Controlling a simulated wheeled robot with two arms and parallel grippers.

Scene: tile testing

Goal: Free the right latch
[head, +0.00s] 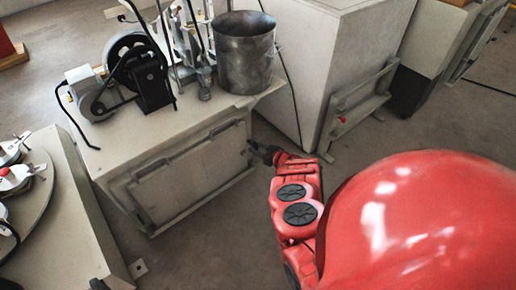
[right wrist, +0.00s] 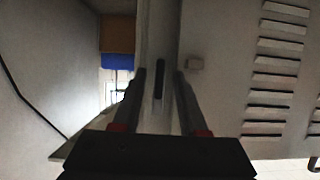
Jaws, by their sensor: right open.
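The pale cabinet (head: 130,165) stands at the left of the head view, with a framed front panel (head: 185,178). My right gripper (head: 254,148) is at the right end of this panel, where the right latch would sit. The dark fingers hide the latch there, and I cannot tell its position. In the right wrist view my right gripper (right wrist: 160,74) is open, with a pale upright strip (right wrist: 159,112) bearing a dark slot between its fingers. Contact cannot be told. My left gripper is out of view.
A motor-driven machine (head: 135,75) and a metal pot (head: 246,52) stand on the cabinet top. A large pale box (head: 320,60) with a low frame (head: 358,105) is close on the right. A table (head: 75,235) stands at the lower left. Bare floor (head: 215,225) lies in front.

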